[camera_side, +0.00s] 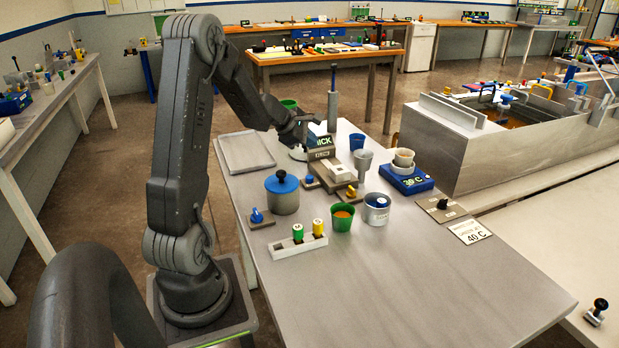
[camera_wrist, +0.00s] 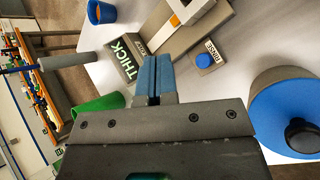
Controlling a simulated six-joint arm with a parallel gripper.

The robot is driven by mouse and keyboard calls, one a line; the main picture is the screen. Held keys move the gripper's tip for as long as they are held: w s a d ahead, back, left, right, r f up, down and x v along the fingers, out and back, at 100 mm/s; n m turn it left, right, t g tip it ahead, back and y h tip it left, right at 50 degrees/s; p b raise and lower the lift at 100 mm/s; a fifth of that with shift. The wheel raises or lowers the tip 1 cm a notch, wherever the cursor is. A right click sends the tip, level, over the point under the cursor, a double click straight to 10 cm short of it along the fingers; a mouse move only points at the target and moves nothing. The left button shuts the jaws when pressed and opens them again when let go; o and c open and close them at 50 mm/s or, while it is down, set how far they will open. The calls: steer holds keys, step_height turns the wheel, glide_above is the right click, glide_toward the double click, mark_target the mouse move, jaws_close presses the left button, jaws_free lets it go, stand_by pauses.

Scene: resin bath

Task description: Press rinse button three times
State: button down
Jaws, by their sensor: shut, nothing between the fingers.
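The rinse button is a round blue button (camera_wrist: 205,60) beside a small plate lettered RINSE (camera_wrist: 211,46), right of my fingers in the wrist view. In the side view a small blue button (camera_side: 309,180) on a plate stands on the table beside the grey block. My gripper (camera_wrist: 154,76) shows blue fingers closed together with nothing between them. In the side view my gripper (camera_side: 298,152) is above the table, behind the blue button, partly hidden by its own wrist. I see a gap between fingers and button in the wrist view.
A grey pot with a blue lid (camera_side: 283,190) stands close to the button. A THICK sign (camera_side: 322,147) and grey block (camera_side: 334,172) stand close to my gripper. Cups, a blue scale (camera_side: 406,181) and a white holder (camera_side: 298,245) surround them. The front right of the table is clear.

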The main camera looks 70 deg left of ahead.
mark_target(309, 179)
stand_by(0.4)
steer(key=shift+f, duration=4.3)
steer(key=shift+f, duration=0.15)
steer(key=shift+f, duration=0.2)
steer(key=shift+f, duration=0.15)
